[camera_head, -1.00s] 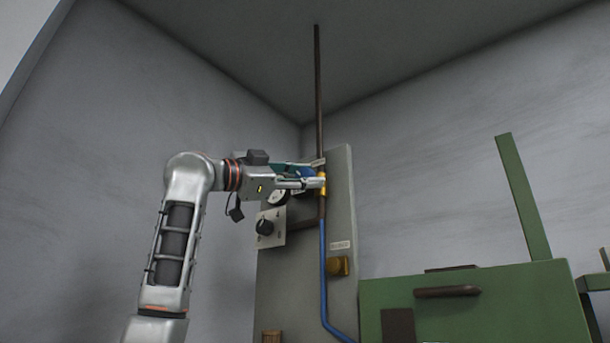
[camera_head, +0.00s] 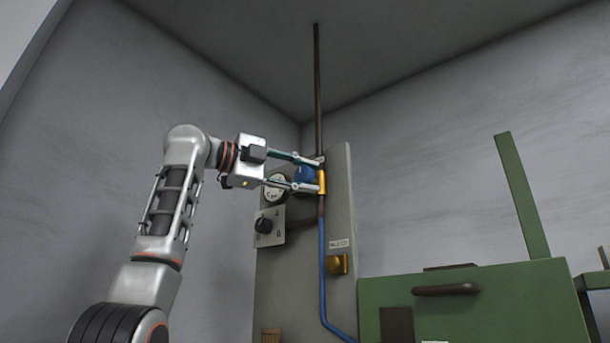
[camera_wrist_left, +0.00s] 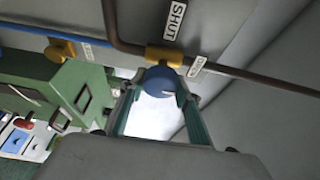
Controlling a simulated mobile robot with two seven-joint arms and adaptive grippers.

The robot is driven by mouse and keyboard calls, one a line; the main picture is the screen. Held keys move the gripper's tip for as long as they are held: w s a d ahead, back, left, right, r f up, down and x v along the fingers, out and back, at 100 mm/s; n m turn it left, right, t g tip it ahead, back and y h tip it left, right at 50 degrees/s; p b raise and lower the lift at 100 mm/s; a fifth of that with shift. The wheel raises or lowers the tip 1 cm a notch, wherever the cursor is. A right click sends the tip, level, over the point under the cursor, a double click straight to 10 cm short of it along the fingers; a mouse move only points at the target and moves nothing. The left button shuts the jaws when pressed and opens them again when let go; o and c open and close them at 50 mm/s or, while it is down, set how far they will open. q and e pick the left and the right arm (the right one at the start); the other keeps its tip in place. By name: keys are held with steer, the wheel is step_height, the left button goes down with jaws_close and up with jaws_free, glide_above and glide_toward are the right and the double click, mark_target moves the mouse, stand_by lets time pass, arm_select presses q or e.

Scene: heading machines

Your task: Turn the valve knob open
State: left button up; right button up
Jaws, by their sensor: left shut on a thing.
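The blue round valve knob (camera_head: 304,174) sits on a yellow valve body (camera_head: 321,182) on the vertical brown pipe. My left gripper (camera_head: 307,174) has one finger above the knob and one below it, shut on it. In the left wrist view the knob (camera_wrist_left: 163,79) lies between the two fingertips (camera_wrist_left: 164,88), with a small pale mark on its face. A label reading SHUT (camera_wrist_left: 174,20) is on one side of the valve, and a smaller label (camera_wrist_left: 196,66), hard to read, is on the other. My right gripper is not in view.
A grey panel (camera_head: 341,205) stands behind the valve. A blue pipe (camera_head: 323,270) runs down. A green machine (camera_head: 470,315) stands at right.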

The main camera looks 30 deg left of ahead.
arm_select(q)
steer(key=shift+r, duration=0.1)
stand_by(0.4)
steer(key=o, duration=1)
steer(key=shift+o, duration=0.5)
steer(key=shift+w, duration=0.1)
steer(key=v, duration=1.2)
